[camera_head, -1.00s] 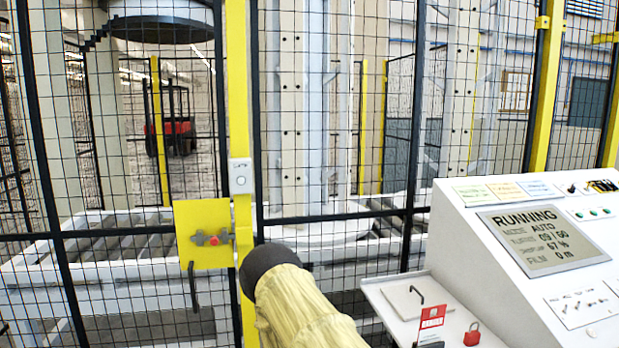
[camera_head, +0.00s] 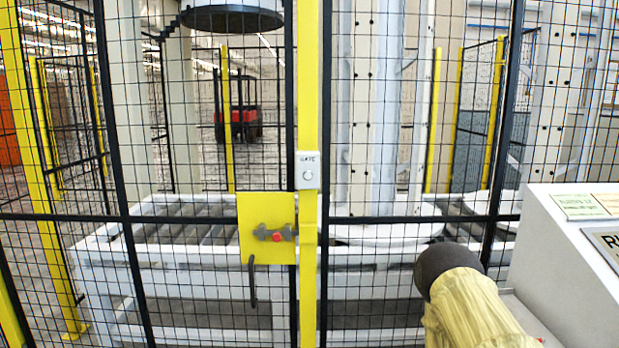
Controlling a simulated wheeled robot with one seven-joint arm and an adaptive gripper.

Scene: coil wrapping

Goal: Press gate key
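The gate key is a round button on a small white box (camera_head: 308,171) marked "GATE", fixed to a yellow post (camera_head: 309,90) of the mesh fence. My gripper's fingers do not show.
A white control console (camera_head: 570,265) stands at the right, cut off by the frame edge. Behind the black mesh are a white roller conveyor (camera_head: 190,275) and a red vehicle (camera_head: 240,120). The fence spans the whole view.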

